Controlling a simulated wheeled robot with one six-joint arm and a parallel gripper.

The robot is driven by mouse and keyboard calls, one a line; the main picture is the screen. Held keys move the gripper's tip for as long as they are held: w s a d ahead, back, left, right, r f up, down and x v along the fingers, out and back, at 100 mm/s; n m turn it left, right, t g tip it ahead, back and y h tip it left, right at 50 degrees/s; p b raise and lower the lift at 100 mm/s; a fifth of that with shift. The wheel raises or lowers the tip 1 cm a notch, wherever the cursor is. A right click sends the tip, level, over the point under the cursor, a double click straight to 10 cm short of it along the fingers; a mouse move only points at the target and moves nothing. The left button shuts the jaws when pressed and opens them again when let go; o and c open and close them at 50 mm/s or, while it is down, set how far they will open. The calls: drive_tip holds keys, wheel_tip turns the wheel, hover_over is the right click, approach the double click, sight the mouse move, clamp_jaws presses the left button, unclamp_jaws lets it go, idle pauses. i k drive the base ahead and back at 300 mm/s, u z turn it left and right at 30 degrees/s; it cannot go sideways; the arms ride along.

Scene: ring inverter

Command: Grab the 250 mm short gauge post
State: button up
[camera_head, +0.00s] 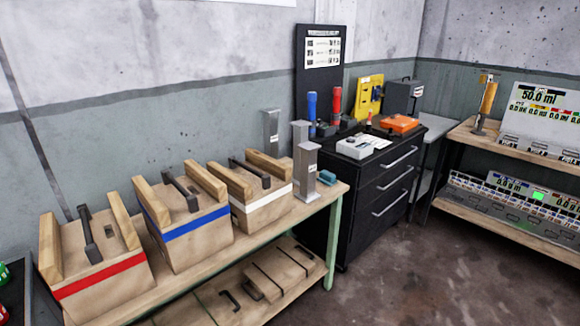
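Several grey metal posts stand upright at the right end of the wooden bench. One post (306,172) is at the front, near the bench's edge, with a small label on its face. A second post (300,132) is just behind it, its lower part hidden by the front one. A third post (272,128) is farther back by the wall, also with a small label. The labels are too small to read, so I cannot tell which post is the 250 mm short one. My gripper is not in view.
Three wooden boxes with red (100,276), blue (195,229) and white (262,206) stripes fill the bench left of the posts. A small blue block (327,177) lies right of the front post. A black drawer cabinet (378,200) stands beyond. The floor (405,285) at right is clear.

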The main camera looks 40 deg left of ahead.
sight(307, 194)
drive_tip(key=u, duration=0.85)
drive_tip(key=i, duration=1.5)
drive_tip(key=u, duration=1.2)
drive_tip(key=i, duration=1)
drive_tip(key=u, duration=0.05)
